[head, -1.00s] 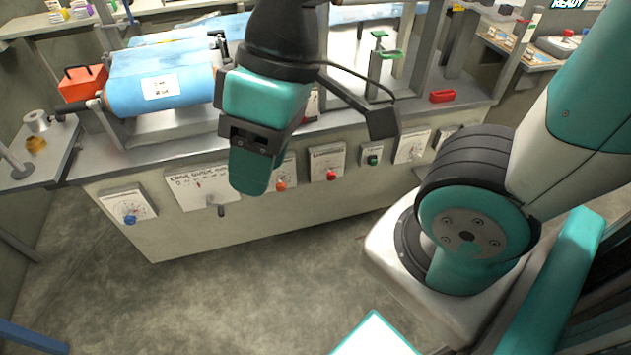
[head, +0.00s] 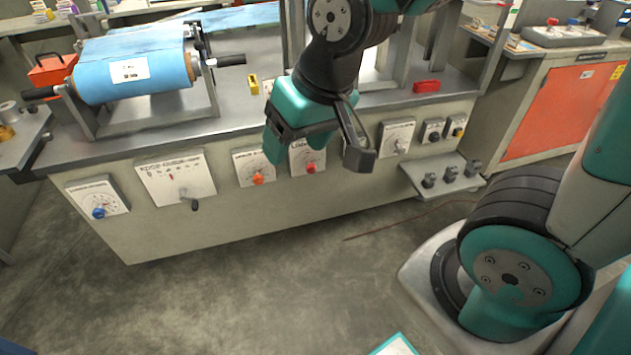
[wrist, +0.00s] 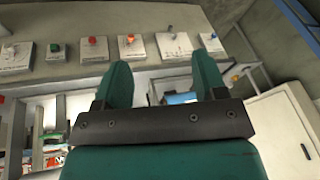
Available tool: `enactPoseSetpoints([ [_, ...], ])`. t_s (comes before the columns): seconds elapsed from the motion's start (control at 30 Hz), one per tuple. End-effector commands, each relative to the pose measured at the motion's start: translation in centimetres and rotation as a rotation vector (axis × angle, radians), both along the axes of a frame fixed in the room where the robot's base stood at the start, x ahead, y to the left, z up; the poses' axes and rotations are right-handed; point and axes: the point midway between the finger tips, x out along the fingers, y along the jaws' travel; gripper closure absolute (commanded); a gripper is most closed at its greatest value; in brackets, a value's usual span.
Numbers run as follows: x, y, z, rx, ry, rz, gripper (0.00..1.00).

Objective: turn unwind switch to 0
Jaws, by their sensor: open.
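A bench front carries a row of switch panels. In the head view, a blue knob (head: 98,212) is at the far left, then a dark lever switch (head: 184,193), an orange knob (head: 257,178) and a red knob (head: 310,168). The labels are too small to tell which is the unwind switch. My gripper (head: 277,145) is open and empty, in front of the orange and red panels. In the wrist view, my gripper's two teal fingers (wrist: 161,60) stand apart, with the orange knob (wrist: 130,39), lever switch (wrist: 173,36) and blue knob (wrist: 214,36) beyond them, untouched.
A red block (head: 426,86) sits on the bench at right. A low shelf (head: 445,178) juts out under the right-hand panels. The floor (head: 250,275) before the bench is clear.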

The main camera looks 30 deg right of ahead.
Motion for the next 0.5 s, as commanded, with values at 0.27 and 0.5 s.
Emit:
enactPoseSetpoints([
  [0.27, 8.5, -8.9, -16.5, -0.122, -0.253, -0.511, 0.35],
  [0.5, 13.2, -16.6, -25.7, -0.234, -0.562, -0.77, 0.35],
])
